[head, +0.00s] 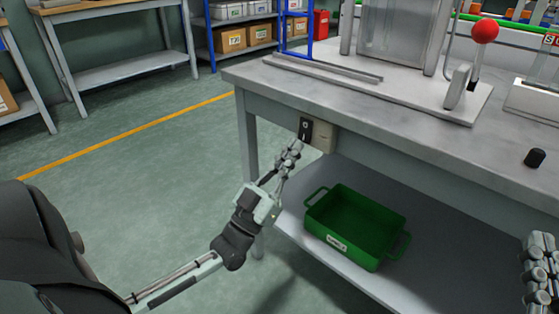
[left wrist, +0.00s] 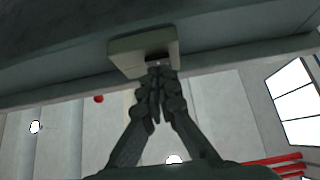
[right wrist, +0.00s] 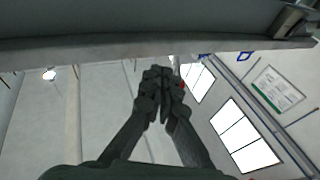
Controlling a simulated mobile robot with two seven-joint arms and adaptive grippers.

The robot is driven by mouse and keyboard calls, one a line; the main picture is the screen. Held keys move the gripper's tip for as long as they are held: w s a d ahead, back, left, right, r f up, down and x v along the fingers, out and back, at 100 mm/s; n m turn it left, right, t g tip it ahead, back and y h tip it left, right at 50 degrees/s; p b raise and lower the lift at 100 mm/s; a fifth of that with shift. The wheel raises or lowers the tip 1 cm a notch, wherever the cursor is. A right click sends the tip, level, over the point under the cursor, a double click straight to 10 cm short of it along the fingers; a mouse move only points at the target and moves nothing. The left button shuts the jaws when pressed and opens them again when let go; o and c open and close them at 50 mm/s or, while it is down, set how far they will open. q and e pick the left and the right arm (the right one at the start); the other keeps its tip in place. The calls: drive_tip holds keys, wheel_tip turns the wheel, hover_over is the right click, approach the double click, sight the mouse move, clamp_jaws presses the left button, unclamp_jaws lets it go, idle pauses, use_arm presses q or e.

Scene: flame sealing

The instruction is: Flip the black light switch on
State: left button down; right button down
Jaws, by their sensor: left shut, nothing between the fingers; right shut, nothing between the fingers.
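The black light switch (head: 305,127) is set in a beige box (head: 323,137) on the front edge of the workbench, below its top. My left gripper (head: 295,147) is shut and empty, its fingertips just below the switch. In the left wrist view the shut fingertips (left wrist: 158,72) overlap the lower edge of the beige box (left wrist: 126,54) and hide most of the switch. I cannot tell whether they touch it, or which way it is set. My right gripper (head: 540,243) is at the right edge of the head view; its fingers are shut and empty in the right wrist view (right wrist: 158,74).
A green bin (head: 357,225) sits on the lower shelf (head: 290,215) under the workbench top (head: 390,115). A red-knobbed lever (head: 485,32) and a small black knob (head: 535,158) are on top. Open floor lies left of the bench.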

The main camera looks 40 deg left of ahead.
use_arm(q)
drive_tip(key=shift+w, duration=0.2)
use_arm(e)
drive_tip(key=shift+s+r, duration=0.1)
drive_tip(key=shift+r, duration=0.15)
use_arm(q)
drive_tip(key=shift+f, duration=0.15)
drive_tip(key=shift+w+t+b, duration=0.4)
drive_tip(key=shift+b, duration=0.45)
use_arm(e)
drive_tip(key=r+t, duration=0.1)
drive_tip(key=s+r+t, duration=0.1)
drive_tip(key=r+t, duration=0.1)
drive_tip(key=shift+s+d+r+y, duration=0.15)
drive_tip(key=shift+d+r+y, duration=0.25)
drive_tip(key=shift+s, duration=0.1)
use_arm(q)
drive_tip(key=shift+s+f, duration=0.1)
